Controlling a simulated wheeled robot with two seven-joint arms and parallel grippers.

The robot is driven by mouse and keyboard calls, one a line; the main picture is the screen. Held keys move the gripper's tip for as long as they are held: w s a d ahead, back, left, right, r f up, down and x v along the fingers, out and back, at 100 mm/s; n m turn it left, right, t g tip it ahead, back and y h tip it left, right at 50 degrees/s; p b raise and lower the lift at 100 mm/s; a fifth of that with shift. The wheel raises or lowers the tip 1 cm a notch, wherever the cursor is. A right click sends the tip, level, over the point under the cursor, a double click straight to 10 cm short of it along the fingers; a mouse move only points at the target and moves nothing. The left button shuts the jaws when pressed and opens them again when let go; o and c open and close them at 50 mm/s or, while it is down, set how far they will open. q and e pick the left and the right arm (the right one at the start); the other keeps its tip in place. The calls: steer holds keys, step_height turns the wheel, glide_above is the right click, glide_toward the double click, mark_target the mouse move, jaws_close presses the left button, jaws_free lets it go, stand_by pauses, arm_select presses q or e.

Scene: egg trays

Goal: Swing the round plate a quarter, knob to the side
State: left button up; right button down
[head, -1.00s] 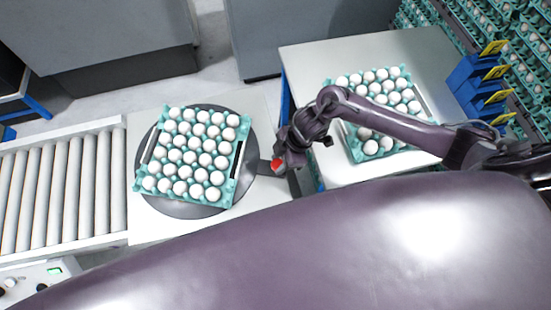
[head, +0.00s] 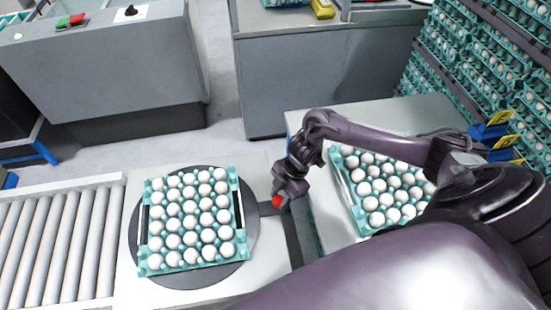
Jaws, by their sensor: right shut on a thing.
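The round plate (head: 203,279) is a dark grey disc on a pale table left of centre. A teal egg tray (head: 238,205) full of white eggs lies on it, turned slightly. A dark arm sticks out from the plate's right side, with the red knob (head: 276,203) at its end, pointing right and a little towards the back. My right gripper (head: 282,198) is shut on the knob and hides part of it. My left gripper is not in view.
A roller conveyor (head: 55,235) adjoins the plate's table on the left. A second tray of eggs (head: 340,180) stands on the right table (head: 300,122), partly behind my arm. Stacked egg trays (head: 440,60) rise at the far right. A grey cabinet (head: 320,75) stands behind.

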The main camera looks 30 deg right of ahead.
steer(key=shift+w+r, duration=0.1)
steer(key=shift+w, duration=0.2)
steer(key=shift+w, duration=0.1)
steer(key=c, duration=1)
jaws_free()
steer(key=shift+d, duration=0.1)
steer(key=b+v, duration=0.1)
steer(key=v, duration=0.6)
steer(key=shift+r, duration=0.3)
steer(key=shift+d, duration=0.15)
